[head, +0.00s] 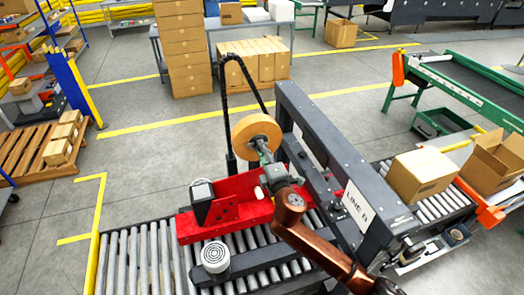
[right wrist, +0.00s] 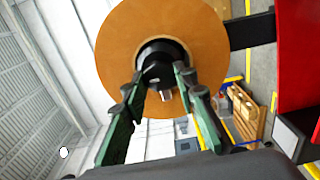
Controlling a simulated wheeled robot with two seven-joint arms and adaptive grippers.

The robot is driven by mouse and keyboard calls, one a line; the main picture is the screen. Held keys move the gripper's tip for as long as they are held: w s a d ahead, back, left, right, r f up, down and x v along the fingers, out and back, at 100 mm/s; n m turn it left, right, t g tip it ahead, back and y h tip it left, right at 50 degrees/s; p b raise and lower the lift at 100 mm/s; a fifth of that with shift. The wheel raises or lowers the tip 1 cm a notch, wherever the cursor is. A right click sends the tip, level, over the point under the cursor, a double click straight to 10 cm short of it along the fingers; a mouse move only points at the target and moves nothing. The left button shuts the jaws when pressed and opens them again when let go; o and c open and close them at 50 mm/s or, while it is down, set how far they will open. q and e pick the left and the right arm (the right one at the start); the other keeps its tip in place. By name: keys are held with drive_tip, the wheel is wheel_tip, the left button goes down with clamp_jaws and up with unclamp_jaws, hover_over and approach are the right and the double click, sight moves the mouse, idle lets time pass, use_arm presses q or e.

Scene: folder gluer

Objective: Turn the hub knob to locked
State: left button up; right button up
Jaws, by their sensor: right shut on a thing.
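A large tan tape roll (head: 250,130) stands upright on the red machine head (head: 228,216). In the right wrist view the roll (right wrist: 120,38) faces me, with the black hub knob (right wrist: 158,70) at its centre. My right gripper (head: 263,148) reaches the roll's near face. In the right wrist view its two green-sided fingers (right wrist: 160,88) stand on either side of the knob and are shut on it. In the head view the gripper and roll hide the knob. No lock marking on the knob is readable. My left gripper is in neither view.
A dark frame beam (head: 325,150) labelled LINE B stands right of the roll. A grey roller conveyor (head: 140,262) runs underneath. A closed carton (head: 420,176) and an open carton (head: 497,158) sit at the right. A thin black post and hose (head: 226,105) rise behind the roll.

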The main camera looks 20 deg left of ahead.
drive_tip(key=o, duration=1.1)
drive_tip(key=shift+s, duration=0.1)
drive_tip(key=v, duration=1.2)
drive_tip(key=shift+f, duration=0.1)
